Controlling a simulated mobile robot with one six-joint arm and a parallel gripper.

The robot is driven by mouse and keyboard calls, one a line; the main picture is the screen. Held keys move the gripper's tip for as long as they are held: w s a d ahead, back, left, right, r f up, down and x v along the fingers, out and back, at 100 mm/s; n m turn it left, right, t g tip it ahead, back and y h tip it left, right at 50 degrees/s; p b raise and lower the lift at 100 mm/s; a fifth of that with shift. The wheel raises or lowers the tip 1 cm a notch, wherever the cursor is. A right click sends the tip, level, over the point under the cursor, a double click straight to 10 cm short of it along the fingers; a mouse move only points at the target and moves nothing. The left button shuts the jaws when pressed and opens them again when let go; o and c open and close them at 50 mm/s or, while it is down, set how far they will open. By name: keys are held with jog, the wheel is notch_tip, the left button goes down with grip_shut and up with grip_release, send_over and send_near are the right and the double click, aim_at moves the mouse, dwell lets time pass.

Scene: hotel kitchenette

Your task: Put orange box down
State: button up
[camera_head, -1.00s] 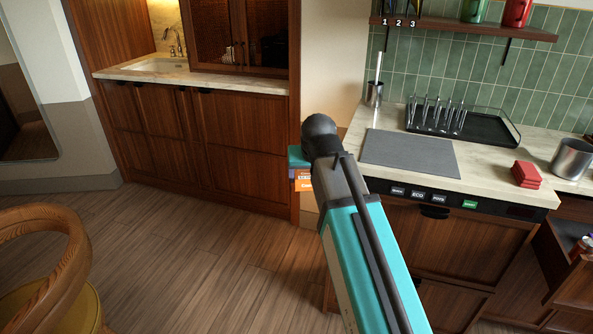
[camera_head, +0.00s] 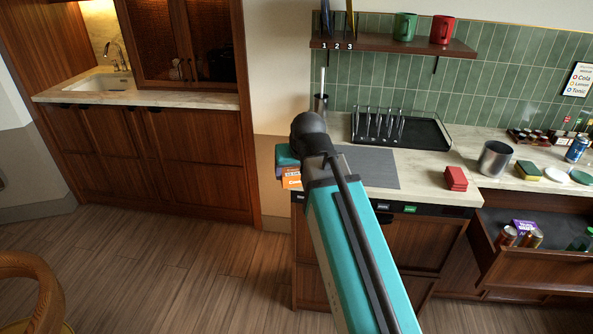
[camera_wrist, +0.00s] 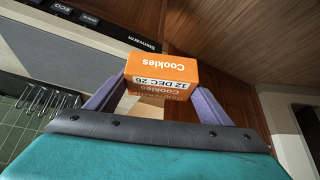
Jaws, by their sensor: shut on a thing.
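The orange box (camera_wrist: 162,72) is labelled "Cookies" and "12 DEC 26". In the wrist view it sits between the two purple fingers of my gripper (camera_wrist: 155,95), which is shut on it. In the head view the orange box (camera_head: 291,178) shows only in part, beside the dark end of my arm. My gripper (camera_head: 288,160) is mostly hidden behind the arm there. The box is held in the air near the left end of the right-hand counter (camera_head: 425,178); its exact distance from the counter cannot be told.
A grey mat (camera_head: 370,168) lies on the counter, with a black dish rack (camera_head: 415,132) behind. Red cloths (camera_head: 456,178), a metal pot (camera_head: 495,159) and a sponge (camera_head: 527,171) stand right. An open drawer (camera_head: 525,262) juts out below. A wooden chair (camera_head: 40,285) is at lower left.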

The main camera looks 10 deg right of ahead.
jog(key=d+r+p, duration=0.1)
jog(key=r+p, duration=0.1)
jog(key=r, duration=0.1)
jog(key=r+p, duration=0.2)
jog(key=p, duration=0.1)
jog(key=d+r+p, duration=0.1)
jog(key=r+p, duration=0.2)
jog(key=shift+s+d+r, duration=0.3)
jog(key=shift+s, duration=0.1)
jog(key=shift+a, duration=0.15)
